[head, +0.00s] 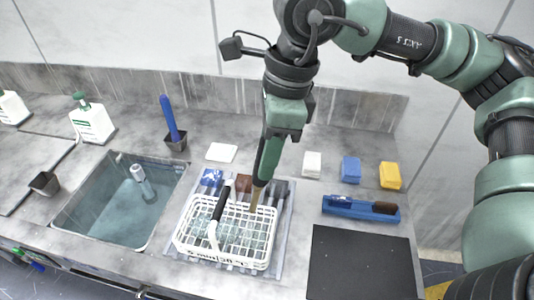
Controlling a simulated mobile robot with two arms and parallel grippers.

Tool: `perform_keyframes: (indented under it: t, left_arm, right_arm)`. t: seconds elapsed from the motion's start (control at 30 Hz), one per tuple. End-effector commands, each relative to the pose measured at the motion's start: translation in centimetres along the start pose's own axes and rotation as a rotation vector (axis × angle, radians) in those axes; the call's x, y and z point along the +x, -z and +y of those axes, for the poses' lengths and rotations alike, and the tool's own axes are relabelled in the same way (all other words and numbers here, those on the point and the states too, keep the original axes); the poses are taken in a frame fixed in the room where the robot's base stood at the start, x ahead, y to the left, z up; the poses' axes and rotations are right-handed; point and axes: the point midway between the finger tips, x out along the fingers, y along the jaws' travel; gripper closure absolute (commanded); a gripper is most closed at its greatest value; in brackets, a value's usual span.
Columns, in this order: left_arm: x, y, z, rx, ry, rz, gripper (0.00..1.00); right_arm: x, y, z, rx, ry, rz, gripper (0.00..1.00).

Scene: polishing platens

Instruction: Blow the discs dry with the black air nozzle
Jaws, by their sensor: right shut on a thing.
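A white wire basket (186,238) stands on a grey ribbed mat (283,226) right of the sink. Pale greenish discs show dimly through its wires; their number and wetness cannot be told. A black grip (221,204) on a white curved bar rises over the basket. My right gripper (259,184) points down over the basket's back right part, to the right of the black grip and apart from it. It is shut on a narrow tan-brown piece (255,200) that I cannot identify. I cannot make out the black air nozzle for certain. My left gripper is not in view.
Behind are a blue-handled tool in a dark cup (175,141) and white bottles (92,121). White, blue (351,169) and yellow (390,176) blocks, a blue tray (345,206) and a bare black mat (361,265) lie right.

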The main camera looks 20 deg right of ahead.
Motion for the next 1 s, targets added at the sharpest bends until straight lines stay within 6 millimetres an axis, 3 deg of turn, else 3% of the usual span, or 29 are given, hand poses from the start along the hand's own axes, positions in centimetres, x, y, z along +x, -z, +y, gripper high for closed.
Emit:
perform_keyframes:
  t: [0.37,1.0]
  left_arm:
    - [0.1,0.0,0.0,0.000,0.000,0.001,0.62]
    - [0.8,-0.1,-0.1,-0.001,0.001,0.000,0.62]
  right_arm:
    - [0.1,-0.3,-0.1,-0.001,0.000,0.000,1.00]
    - [0.9,-5.1,-1.4,-0.001,-0.001,-0.001,1.00]
